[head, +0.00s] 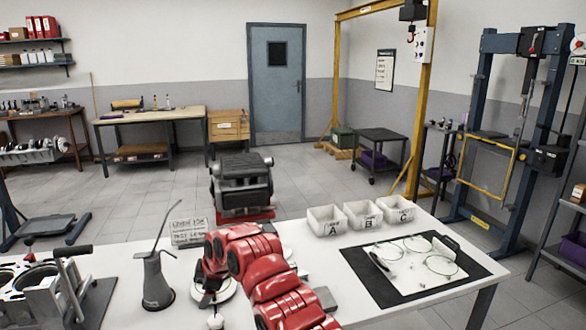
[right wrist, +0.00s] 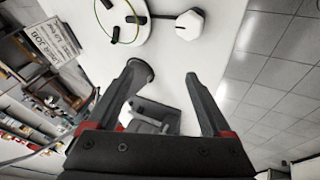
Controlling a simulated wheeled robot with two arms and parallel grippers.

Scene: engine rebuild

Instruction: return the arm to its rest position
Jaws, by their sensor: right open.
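My right arm (head: 265,270) is red and reaches over the white table from its front edge. My right gripper (right wrist: 163,75) is open, with nothing between its fingertips in the right wrist view. In the head view the arm partly hides this gripper (head: 208,290), which is over or beside a round white dish (head: 228,291). A grey oil can (head: 157,280) with a long thin spout stands upright to its left. My left gripper is in neither view.
A metal engine block (head: 25,280) is at the table's left. A lettered card (head: 188,232) stands behind the arm. Bins A (head: 327,220), B (head: 363,215) and C (head: 397,210) line the back edge. A dark-edged mat (head: 470,270) with green rings lies right.

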